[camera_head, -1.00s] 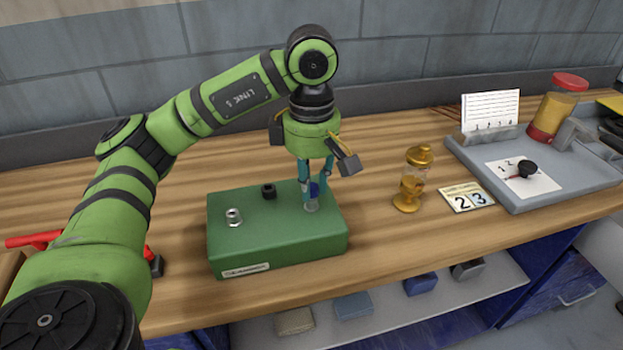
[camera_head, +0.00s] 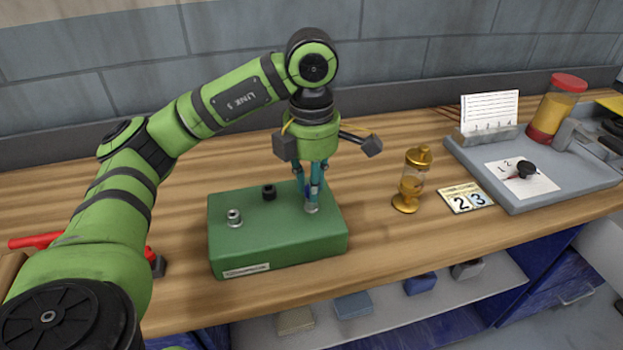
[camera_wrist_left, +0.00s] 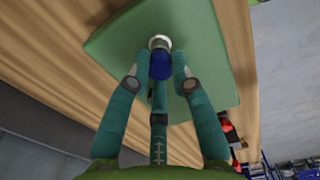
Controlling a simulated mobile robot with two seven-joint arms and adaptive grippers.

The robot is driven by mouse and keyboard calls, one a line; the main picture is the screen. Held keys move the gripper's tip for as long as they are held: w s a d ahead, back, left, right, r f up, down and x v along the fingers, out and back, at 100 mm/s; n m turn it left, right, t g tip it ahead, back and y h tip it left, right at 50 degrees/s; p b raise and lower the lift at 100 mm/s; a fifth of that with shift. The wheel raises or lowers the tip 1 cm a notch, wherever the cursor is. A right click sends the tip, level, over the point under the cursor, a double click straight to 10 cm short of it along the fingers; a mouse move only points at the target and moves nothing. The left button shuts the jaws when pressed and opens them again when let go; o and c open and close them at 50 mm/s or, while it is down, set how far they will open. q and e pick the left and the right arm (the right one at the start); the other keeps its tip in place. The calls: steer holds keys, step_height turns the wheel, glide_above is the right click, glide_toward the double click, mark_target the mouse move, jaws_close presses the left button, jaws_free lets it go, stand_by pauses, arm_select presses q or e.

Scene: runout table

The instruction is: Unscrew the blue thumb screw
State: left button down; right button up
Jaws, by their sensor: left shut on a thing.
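The blue thumb screw (camera_wrist_left: 160,66) sits in a pale metal collar on the green block (camera_head: 280,248). In the head view it is mostly hidden by the fingers, near the block's right end. My left gripper (camera_head: 312,190) points straight down over it. In the wrist view the teal fingers of my left gripper (camera_wrist_left: 160,75) close around the blue head. My left gripper is shut on the screw. The screw looks upright; how far it stands out of its hole is hidden. My right gripper is in neither view.
The block also bears a metal fitting (camera_head: 234,217) and a black knob (camera_head: 269,191). To its right are a brass-capped glass vessel (camera_head: 412,180), a number card (camera_head: 465,197) and a grey tray (camera_head: 545,195). A red-handled tool (camera_head: 35,240) lies left. Table between block and vessel is clear.

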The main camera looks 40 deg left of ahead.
arm_select(q)
steer(key=shift+n, duration=0.5)
steer(key=n, duration=0.3)
steer(key=c, duration=1.2)
jaws_free()
steer(key=shift+o, duration=0.2)
steer(key=shift+r, duration=0.1)
step_height(320, 180, up, 6)
steer(key=p, duration=0.6)
